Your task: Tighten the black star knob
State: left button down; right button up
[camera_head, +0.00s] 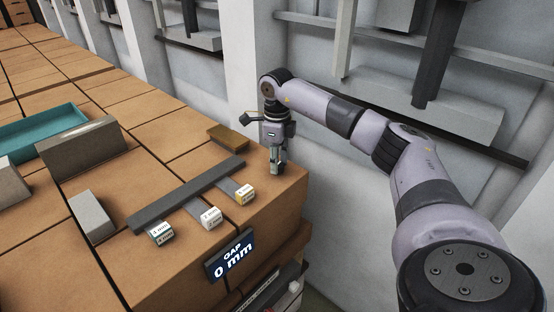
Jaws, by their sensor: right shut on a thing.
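My right gripper (277,168) points straight down at the far right corner of the brown block-topped surface. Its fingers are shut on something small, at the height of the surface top. The black star knob cannot be made out; the fingers hide the spot where they close, so I take the held thing to be the knob. A dark grey bar (180,197) lies to the left of the gripper, with several small white labelled blocks, such as this one marked in mm (209,217), along its near side. My left gripper is not in view.
A brown block (228,138) lies just left of my right gripper. A grey-brown wedge (80,146), a pale grey block (93,218) and a teal tray (40,132) sit further left. A grey wall with shelves rises behind the right side.

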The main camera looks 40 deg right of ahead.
jog(key=shift+m, duration=0.6)
jog(key=shift+r, duration=0.1)
jog(key=o, duration=1.1)
jog(key=shift+o, duration=0.2)
notch_tip(320, 180, up, 12)
dwell(0.4)
